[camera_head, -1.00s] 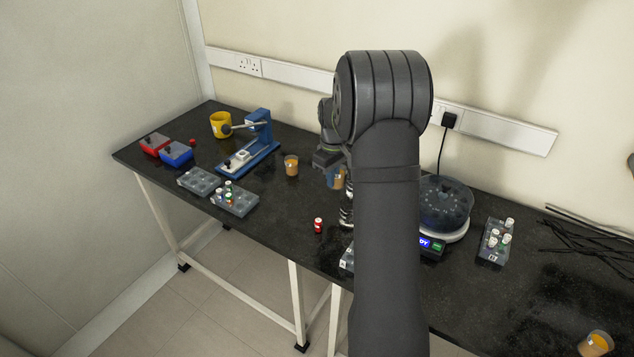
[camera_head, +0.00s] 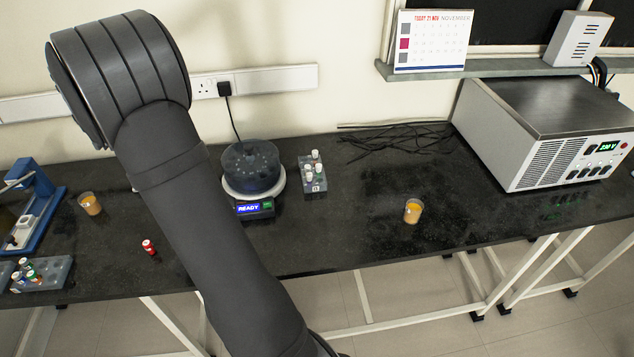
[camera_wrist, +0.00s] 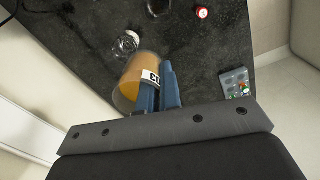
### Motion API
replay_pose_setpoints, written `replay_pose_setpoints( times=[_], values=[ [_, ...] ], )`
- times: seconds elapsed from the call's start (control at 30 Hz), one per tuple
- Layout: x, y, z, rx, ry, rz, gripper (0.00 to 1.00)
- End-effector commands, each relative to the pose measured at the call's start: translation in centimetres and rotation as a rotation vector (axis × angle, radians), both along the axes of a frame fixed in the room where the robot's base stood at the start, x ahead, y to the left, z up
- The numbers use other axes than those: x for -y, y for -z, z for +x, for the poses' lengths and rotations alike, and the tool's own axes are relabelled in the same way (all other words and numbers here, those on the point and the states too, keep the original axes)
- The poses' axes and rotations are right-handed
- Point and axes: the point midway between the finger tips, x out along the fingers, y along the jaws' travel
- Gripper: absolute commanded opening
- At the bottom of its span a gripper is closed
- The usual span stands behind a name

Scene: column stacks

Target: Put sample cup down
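A sample cup (camera_wrist: 130,82) with orange contents and a white label is large and close in the wrist view. The blue fingers of my gripper (camera_wrist: 159,94) lie close together against its right side and appear shut on it, though the exact contact is partly hidden. The cup is above the black bench (camera_wrist: 196,55). In the head view my arm hides the gripper and this cup. Two similar cups stand on the bench in the head view: one (camera_head: 90,204) at left, one (camera_head: 413,211) on the open right part.
A scale reading READY carries a dark round container (camera_head: 250,168). A vial rack (camera_head: 313,178), dark cables (camera_head: 395,139) and a power unit (camera_head: 545,130) lie to its right. A red vial (camera_head: 149,247) and another rack (camera_head: 42,275) are at left. Bench around the right cup is clear.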

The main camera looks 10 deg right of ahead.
Motion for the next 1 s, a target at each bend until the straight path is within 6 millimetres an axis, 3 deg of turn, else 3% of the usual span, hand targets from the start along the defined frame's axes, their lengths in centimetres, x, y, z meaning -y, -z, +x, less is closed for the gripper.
replay_pose_setpoints(
  times=[0.27, 0.37, 0.7, 1.0],
  values=[
    [6.2, 0.1, 3.6, 0.000, 0.122, 0.000, 0.00],
    [9.7, 0.1, 5.1, 0.000, 0.188, 0.000, 0.00],
    [25.1, 0.1, 9.2, 0.000, 0.462, 0.000, 0.00],
    [39.3, 0.1, 9.3, 0.000, 0.705, 0.000, 0.00]
  ],
)
